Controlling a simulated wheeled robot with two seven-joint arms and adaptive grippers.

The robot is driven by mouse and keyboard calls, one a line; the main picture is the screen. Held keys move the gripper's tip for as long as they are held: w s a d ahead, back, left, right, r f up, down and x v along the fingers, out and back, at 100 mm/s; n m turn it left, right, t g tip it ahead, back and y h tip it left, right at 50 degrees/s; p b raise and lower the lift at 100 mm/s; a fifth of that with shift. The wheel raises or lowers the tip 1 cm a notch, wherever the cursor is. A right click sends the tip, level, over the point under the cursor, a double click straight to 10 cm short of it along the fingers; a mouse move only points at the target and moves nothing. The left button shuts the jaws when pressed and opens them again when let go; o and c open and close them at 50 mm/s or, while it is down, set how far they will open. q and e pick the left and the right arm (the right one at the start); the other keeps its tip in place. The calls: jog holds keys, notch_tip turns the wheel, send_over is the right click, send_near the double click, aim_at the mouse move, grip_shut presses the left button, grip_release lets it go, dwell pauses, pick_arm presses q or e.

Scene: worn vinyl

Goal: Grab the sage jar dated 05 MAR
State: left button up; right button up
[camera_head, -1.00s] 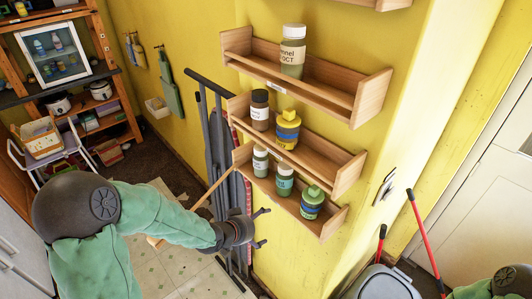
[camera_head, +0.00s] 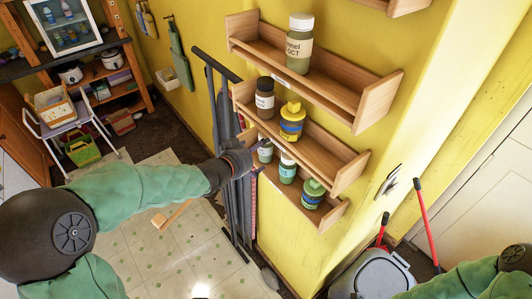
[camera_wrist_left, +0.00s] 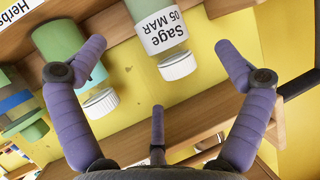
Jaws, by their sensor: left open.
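The sage jar (camera_wrist_left: 162,25) has a pale green body, a white lid and a white label reading "Sage 05 MAR"; it appears inverted in the left wrist view. In the head view the jar (camera_head: 265,151) stands at the left end of the lowest wall rack, partly hidden by my gripper. My left gripper (camera_head: 252,148) is open at that end of the rack. In the wrist view its purple fingers (camera_wrist_left: 158,46) are spread to either side of the jar, with no contact visible. My right gripper is out of view.
A teal jar with a white lid (camera_head: 288,170) stands close beside the sage jar, then a green-lidded jar (camera_head: 312,192). The middle rack (camera_head: 325,152) above holds a brown jar (camera_head: 265,98) and a yellow-lidded jar (camera_head: 292,120). A folded ironing board (camera_head: 216,100) stands left.

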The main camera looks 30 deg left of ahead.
aim_at(264, 149)
pick_arm(q)
jog(key=shift+f+x, duration=0.2)
jog(key=shift+x, duration=2.85)
jog(key=shift+s+d, duration=0.15)
jog(key=c, duration=1.3)
